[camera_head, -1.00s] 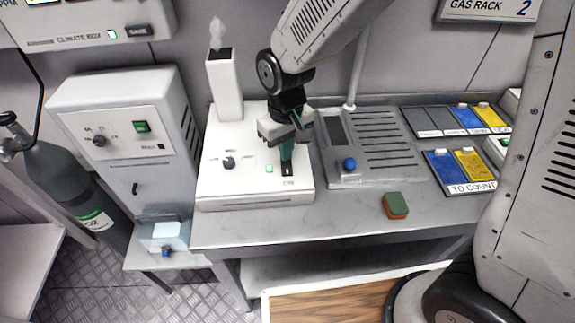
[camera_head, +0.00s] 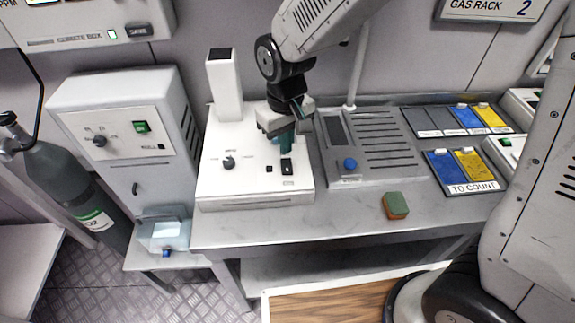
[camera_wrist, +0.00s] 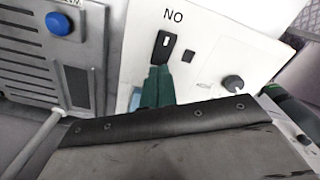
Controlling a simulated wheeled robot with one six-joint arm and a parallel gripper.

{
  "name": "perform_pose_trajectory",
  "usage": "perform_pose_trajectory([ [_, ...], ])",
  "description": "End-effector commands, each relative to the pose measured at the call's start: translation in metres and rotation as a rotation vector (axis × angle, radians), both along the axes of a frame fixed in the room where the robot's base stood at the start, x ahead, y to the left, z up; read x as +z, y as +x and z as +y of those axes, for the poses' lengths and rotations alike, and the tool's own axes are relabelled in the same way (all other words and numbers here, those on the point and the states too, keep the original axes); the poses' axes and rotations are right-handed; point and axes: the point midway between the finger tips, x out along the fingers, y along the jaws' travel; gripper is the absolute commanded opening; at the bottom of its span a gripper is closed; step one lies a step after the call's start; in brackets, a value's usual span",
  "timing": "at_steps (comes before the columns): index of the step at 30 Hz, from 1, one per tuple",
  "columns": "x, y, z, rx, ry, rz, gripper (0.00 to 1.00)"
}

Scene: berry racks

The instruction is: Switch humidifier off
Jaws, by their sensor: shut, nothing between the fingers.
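The humidifier (camera_head: 255,199) is a white box on the bench with a tall square chimney (camera_head: 224,88) at its back left. No vapour shows above the chimney. Its black rocker switch (camera_head: 287,166) is on the right of the top panel, and the small indicator (camera_head: 269,169) beside it is dark. A dark knob (camera_head: 229,163) sits further left. My gripper (camera_head: 285,150) is shut and empty, its green fingers just behind the switch. In the wrist view the fingertips (camera_wrist: 159,75) lie close to the switch (camera_wrist: 164,46); whether they touch it I cannot tell.
A grey slotted unit with a blue button (camera_head: 350,165) stands right of the humidifier. A green and brown sponge-like block (camera_head: 396,206) lies on the bench front. A white cabinet (camera_head: 120,90) stands left. Blue and yellow cards lie in a tray (camera_head: 478,188) at right.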

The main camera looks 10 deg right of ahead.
Motion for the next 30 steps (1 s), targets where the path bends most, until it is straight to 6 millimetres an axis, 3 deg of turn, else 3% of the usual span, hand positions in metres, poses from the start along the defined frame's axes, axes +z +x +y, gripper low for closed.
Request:
perform_pose_trajectory([
  [15, 0.038, 0.000, 0.000, 0.000, 0.000, -0.001, 0.00],
  [30, 0.040, 0.000, 0.000, 0.000, 0.000, 0.000, 0.00],
])
